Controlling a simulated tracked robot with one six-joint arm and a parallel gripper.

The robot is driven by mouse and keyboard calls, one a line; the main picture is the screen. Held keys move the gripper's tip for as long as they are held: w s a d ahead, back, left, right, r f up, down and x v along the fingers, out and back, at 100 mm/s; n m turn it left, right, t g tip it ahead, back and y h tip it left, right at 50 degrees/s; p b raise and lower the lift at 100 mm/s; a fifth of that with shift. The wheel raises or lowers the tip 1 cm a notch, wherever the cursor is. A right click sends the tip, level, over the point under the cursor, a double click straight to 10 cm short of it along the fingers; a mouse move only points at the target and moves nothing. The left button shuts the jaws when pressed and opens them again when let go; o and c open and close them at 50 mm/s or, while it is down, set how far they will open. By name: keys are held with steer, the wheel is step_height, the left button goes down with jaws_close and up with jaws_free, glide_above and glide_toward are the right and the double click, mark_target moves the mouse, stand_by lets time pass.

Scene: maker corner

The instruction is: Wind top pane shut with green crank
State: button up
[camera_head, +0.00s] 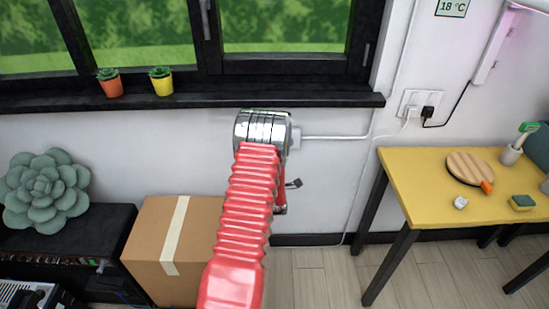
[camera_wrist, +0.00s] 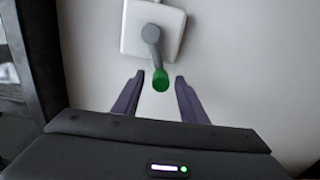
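The crank shows in the wrist view: a grey arm (camera_wrist: 151,38) on a white wall box (camera_wrist: 170,18), ending in a green knob (camera_wrist: 161,79). My gripper (camera_wrist: 160,77) is open, with one dark finger on each side of the knob and visible gaps at both sides. Whether the knob lies fully at finger depth I cannot tell. In the head view my red arm with its chrome joint hides the crank and most of the gripper. The black-framed window (camera_head: 285,26) is cut off by the top edge, and the top pane is not in view.
A dark sill (camera_head: 220,98) holds an orange pot (camera_head: 112,86) and a yellow pot (camera_head: 161,83). A cardboard box (camera_head: 150,240) stands below left. A yellow table (camera_head: 430,205) with small items is at right. A white conduit (camera_head: 335,137) runs along the wall.

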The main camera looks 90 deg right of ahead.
steer(key=a, duration=1.4)
steer(key=shift+s, duration=0.1)
steer(key=shift+c, duration=0.3)
